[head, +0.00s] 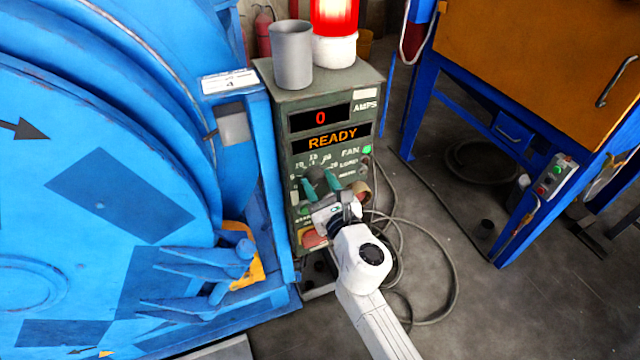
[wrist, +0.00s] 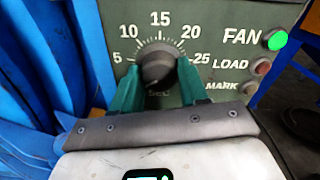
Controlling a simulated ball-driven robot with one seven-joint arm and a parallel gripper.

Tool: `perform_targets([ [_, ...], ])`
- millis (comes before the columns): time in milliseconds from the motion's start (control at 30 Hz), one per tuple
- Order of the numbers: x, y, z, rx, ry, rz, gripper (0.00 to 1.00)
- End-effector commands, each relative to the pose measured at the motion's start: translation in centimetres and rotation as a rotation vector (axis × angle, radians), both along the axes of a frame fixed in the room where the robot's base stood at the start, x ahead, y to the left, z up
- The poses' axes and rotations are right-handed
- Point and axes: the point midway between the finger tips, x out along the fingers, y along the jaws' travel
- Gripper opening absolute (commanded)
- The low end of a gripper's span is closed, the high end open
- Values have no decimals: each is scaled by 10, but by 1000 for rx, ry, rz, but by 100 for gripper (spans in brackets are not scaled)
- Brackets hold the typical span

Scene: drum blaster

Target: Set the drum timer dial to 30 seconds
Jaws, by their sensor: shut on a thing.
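The timer dial (wrist: 158,68) is a dark round knob on the green-grey control panel (wrist: 215,25). White numbers 5, 10, 15, 20 and 25 run around it in the wrist view, with fine tick marks; no 30 is visible. I cannot tell clearly where its pointer sits. My gripper (wrist: 157,82) has one green finger on each side of the dial and is shut on it. In the head view my gripper (head: 320,184) is at the panel front, and it and the wrist hide much of the dial.
The control box (head: 292,93) reads 0 AMPS and READY. A grey cup (head: 292,55) and a lit red beacon (head: 334,18) stand on top. A green FAN lamp (wrist: 276,40) is lit beside the dial. The blue drum (head: 100,180) is close on the left; cables (head: 445,290) lie on the floor.

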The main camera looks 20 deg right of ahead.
Motion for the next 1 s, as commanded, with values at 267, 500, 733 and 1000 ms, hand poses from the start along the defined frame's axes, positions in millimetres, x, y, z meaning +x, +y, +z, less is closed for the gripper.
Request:
perform_targets([
  [267, 0, 1, 0, 9, 0, 1, 13],
  [500, 0, 1, 0, 88, -1, 2, 13],
  [733, 0, 2, 0, 262, -1, 3, 13],
  [1000, 0, 2, 0, 518, -1, 4, 13],
])
